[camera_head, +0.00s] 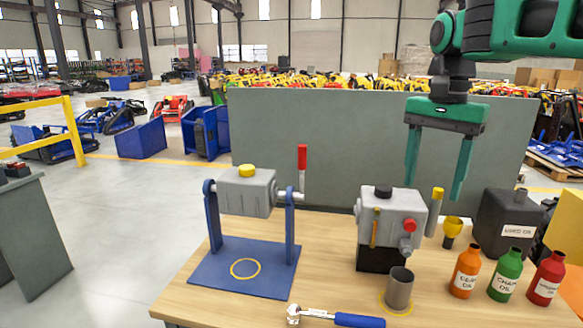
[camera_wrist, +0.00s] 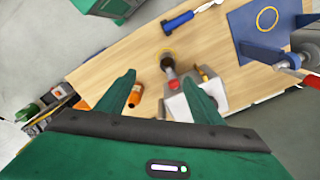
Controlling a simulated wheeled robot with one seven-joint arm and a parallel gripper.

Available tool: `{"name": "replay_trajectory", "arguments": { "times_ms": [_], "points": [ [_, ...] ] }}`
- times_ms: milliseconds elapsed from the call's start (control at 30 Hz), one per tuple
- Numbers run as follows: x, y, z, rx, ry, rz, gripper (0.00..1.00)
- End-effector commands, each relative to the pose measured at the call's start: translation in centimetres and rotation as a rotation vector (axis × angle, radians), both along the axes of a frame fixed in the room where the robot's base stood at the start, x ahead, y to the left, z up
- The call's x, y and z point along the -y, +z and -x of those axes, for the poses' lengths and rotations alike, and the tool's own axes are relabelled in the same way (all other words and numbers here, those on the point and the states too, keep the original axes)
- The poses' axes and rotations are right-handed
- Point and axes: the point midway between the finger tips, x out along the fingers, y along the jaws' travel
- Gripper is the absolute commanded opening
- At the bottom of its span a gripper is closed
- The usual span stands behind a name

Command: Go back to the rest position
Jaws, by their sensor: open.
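My gripper (camera_head: 435,175) is green, hangs above the right part of the wooden bench (camera_head: 325,262), and points down. Its two fingers are wide apart with nothing between them. In the head view it is above the grey box-shaped unit (camera_head: 391,215) with a red knob and black cap, and apart from it. In the wrist view the open fingers (camera_wrist: 165,95) frame part of the bench, with an orange bottle (camera_wrist: 136,95) beside the left finger. The right finger covers part of the grey unit.
A grey housing (camera_head: 247,193) hangs in a blue stand at the bench's left. A grey cup (camera_head: 399,290), a blue-handled tool (camera_head: 345,319), orange, green and red bottles (camera_head: 506,275) and a dark canister (camera_head: 505,222) stand or lie on the bench. A grey panel (camera_head: 330,135) rises behind.

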Motion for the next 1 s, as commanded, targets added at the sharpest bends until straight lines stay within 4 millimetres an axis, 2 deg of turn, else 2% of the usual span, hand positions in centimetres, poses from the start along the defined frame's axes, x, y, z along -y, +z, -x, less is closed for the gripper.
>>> {"name": "replay_trajectory", "arguments": {
  "times_ms": [167,367,467,600,700,800,900,1000],
  "points": [
    [2.9,-2.2,2.4,0.006,0.025,-0.001,0.61],
    [6.9,-6.2,6.4,0.006,0.071,-0.003,0.61],
    [9.4,-9.5,9.9,0.004,0.107,-0.005,0.61],
    [12.3,-14.6,15.8,0.005,0.169,-0.008,0.61],
    [13.3,-17.8,19.4,0.003,0.212,-0.01,0.61],
    [13.7,-20.0,21.9,0.003,0.246,-0.011,0.61],
    [13.8,-21.2,23.4,0.003,0.268,-0.013,0.61],
    [13.8,-21.6,23.8,0.003,0.277,-0.013,0.61]
  ]
}}
